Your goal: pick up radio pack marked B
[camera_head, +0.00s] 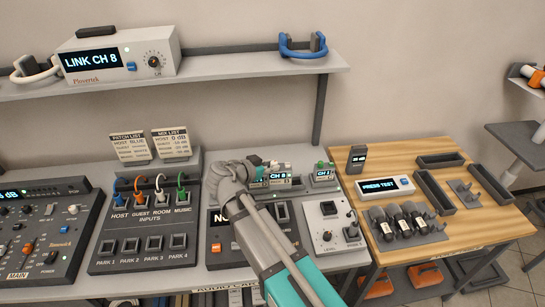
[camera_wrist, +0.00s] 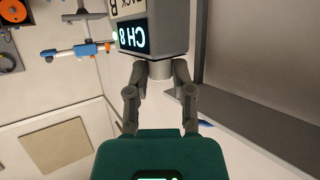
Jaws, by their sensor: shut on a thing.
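My gripper (camera_wrist: 160,72) is shut on a grey radio pack (camera_wrist: 152,42) in the wrist view. The pack has a lit screen reading CH 8 and a partly cut-off label ending in B, both upside down there. Its far end runs out of the frame. In the head view my arm reaches over the middle console, and a lit CH 8 screen (camera_head: 280,179) shows beside my gripper (camera_head: 262,167). I cannot tell there how far the pack is from the surface, as my arm hides much of it. A similar pack (camera_head: 323,175) with a lit screen stands to the right.
A white box with a knob (camera_head: 329,225) stands right of my arm. The wooden table (camera_head: 375,180) holds a PRESS TEST display (camera_head: 384,187), dark trays and several black items. An inputs panel (camera_head: 146,220) lies left, and a shelf (camera_head: 240,66) runs above at the back.

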